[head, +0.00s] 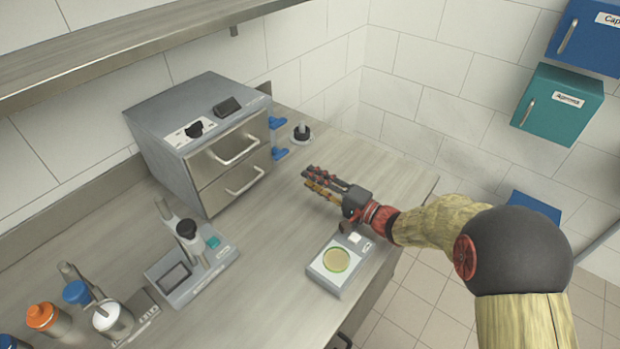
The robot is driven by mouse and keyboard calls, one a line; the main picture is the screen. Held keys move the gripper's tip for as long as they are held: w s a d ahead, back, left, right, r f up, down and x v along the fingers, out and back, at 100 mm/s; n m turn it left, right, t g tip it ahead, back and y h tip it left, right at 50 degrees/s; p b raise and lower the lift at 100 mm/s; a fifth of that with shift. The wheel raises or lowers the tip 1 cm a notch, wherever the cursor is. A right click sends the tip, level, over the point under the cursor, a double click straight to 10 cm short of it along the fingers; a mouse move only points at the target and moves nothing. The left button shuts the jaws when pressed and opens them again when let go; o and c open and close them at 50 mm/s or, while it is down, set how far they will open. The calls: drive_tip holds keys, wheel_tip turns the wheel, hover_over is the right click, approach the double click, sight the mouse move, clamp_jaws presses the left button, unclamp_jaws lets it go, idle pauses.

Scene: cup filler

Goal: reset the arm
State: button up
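My gripper (308,180) is over the right part of the steel counter (275,230), its fingers pointing left toward the drawer unit. The fingers look spread apart and nothing shows between them, so it looks open and empty. My arm comes in from the lower right, bent at a dark round joint. The gripper is above and behind the small white scale-like device (325,276) with a yellow-green disc (336,260) on it. I cannot tell how high the gripper is above the counter.
A grey two-drawer unit (190,150) stands at the back, with blue knobs (278,122) and a small dark-based post (301,133) to its right. A press-like stand (190,255) and several bottles (45,318) are at left. Blue and teal cabinets (557,105) hang at right. A shelf (120,50) crosses the upper left.

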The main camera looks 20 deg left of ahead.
idle(0.3)
drive_tip(key=s+d+r+n+g+h+p, duration=0.3)
drive_tip(key=s+d+r+n+g+h, duration=0.15)
drive_tip(key=s+d+r, duration=0.7)
drive_tip(key=s+d+r+t+h+p, duration=0.1)
drive_tip(key=s+d+h, duration=0.3)
drive_tip(key=d, duration=0.6)
drive_tip(key=s+d+r+m+t+h+p, duration=0.1)
drive_tip(key=s+d+r+t+h, duration=0.1)
drive_tip(key=s+d, duration=0.5)
drive_tip(key=s+d+r+t+h+p, duration=0.2)
drive_tip(key=s+d+h, duration=0.4)
drive_tip(key=d, duration=0.8)
drive_tip(key=shift+r+h, duration=0.45)
drive_tip(key=shift+r, duration=0.35)
drive_tip(key=shift+d+m, duration=0.1)
drive_tip(key=shift+m, duration=0.15)
